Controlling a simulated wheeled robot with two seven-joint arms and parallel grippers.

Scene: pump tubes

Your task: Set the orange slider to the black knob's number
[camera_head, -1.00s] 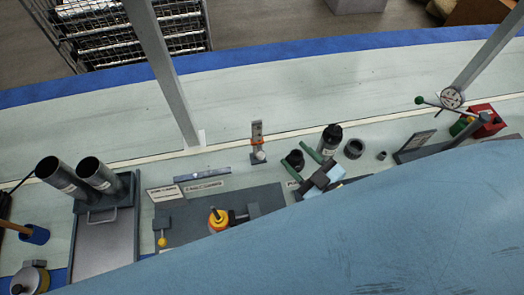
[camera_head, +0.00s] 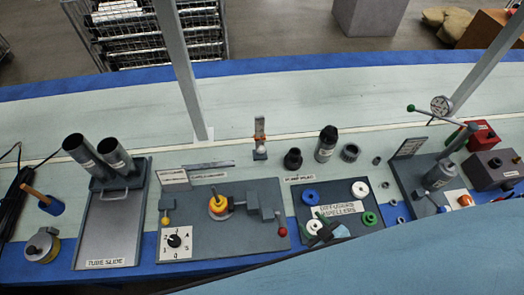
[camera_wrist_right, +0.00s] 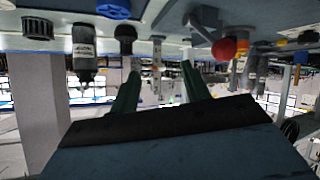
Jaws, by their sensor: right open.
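The orange slider (camera_head: 259,140) sits on a small upright scale post (camera_head: 260,124) at the back middle of the table. The black knob (camera_head: 174,241) is on a white numbered dial plate (camera_head: 166,252) at the front left of a grey panel. Its pointed number is too small to read with certainty. My right gripper (camera_head: 321,225) has green fingers, open and empty, over the impeller tray, to the front right of the post. In the right wrist view the fingers (camera_wrist_right: 157,85) are spread, with the scale post (camera_wrist_right: 157,65) beyond and between them. My left gripper is out of view.
The impeller tray (camera_head: 358,226) holds coloured rings. Black cylinders (camera_head: 326,144) stand right of the post. A grey panel (camera_head: 200,250) carries a yellow-orange part and a red-tipped lever. A tube slide (camera_head: 107,235) is at left. The pale table behind the post is clear.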

